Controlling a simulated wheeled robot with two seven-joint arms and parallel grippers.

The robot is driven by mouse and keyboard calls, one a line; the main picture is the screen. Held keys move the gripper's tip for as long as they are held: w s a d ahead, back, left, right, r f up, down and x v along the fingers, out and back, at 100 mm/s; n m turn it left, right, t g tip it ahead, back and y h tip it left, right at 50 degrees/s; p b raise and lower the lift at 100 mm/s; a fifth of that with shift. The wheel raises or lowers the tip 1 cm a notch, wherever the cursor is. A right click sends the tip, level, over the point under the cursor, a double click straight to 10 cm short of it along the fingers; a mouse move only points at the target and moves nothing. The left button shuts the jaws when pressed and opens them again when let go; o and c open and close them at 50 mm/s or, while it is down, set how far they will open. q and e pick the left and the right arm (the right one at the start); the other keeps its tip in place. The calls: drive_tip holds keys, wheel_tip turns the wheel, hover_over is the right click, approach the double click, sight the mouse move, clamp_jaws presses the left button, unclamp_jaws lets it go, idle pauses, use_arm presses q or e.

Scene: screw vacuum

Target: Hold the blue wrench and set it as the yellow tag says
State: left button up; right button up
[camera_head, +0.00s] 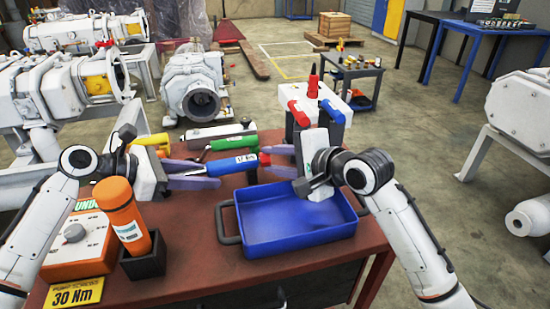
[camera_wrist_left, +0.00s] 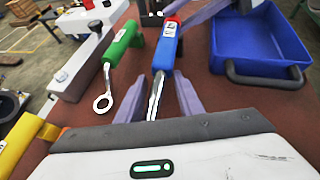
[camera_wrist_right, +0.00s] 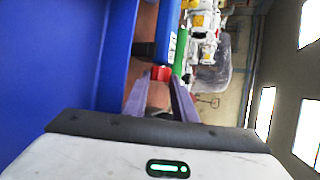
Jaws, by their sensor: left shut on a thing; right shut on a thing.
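The blue wrench (camera_head: 232,165) has a blue handle with a white label, a red end knob and a silver shaft; it lies level above the red table. My left gripper (camera_head: 210,173) is shut on its silver shaft side; the left wrist view shows the shaft running between the fingers, with the blue handle (camera_wrist_left: 166,52) beyond. My right gripper (camera_head: 266,161) is shut on the red end knob (camera_wrist_right: 161,73). The yellow tag (camera_head: 73,294) at the front left reads "30 Nm". The scale on the wrench is too small to read.
A green wrench (camera_head: 233,142) lies just behind, with a yellow one (camera_head: 152,140) to its left. A blue tray (camera_head: 300,222) stands at the front right. An orange dial box (camera_head: 78,245) and an orange tool (camera_head: 122,215) in a black holder stand at the front left.

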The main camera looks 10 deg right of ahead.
idle(0.4)
drive_tip(key=o, duration=1)
drive_tip(key=shift+c, duration=0.2)
drive_tip(key=shift+o, duration=0.5)
drive_tip(key=shift+f, duration=0.1)
drive_tip(key=shift+f, duration=0.1)
drive_tip(key=shift+s, duration=0.15)
drive_tip(key=v, duration=0.8)
drive_tip(key=shift+r, duration=0.3)
